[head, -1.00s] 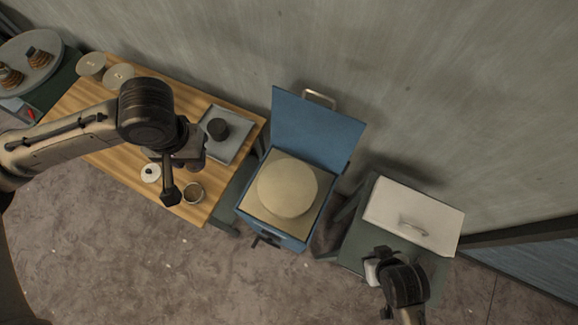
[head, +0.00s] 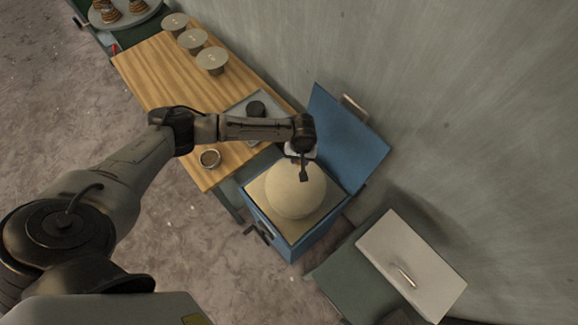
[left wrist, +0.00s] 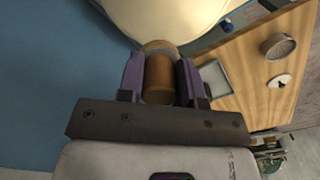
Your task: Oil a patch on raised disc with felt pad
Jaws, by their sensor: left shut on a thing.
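The raised disc (head: 296,190) is a pale round slab in the blue open-lidded box (head: 292,246). Its edge also fills the top of the left wrist view (left wrist: 165,15). My left gripper (head: 304,172) is over the disc's far side. In the left wrist view, its purple-sided fingers (left wrist: 160,80) are shut on a wooden cylinder with a grey band, which I take to be the felt pad (left wrist: 159,75). Its far end is at the disc's edge; I cannot tell if they touch.
The blue lid (head: 345,140) stands up behind the disc. A white box (head: 412,262) is at right.

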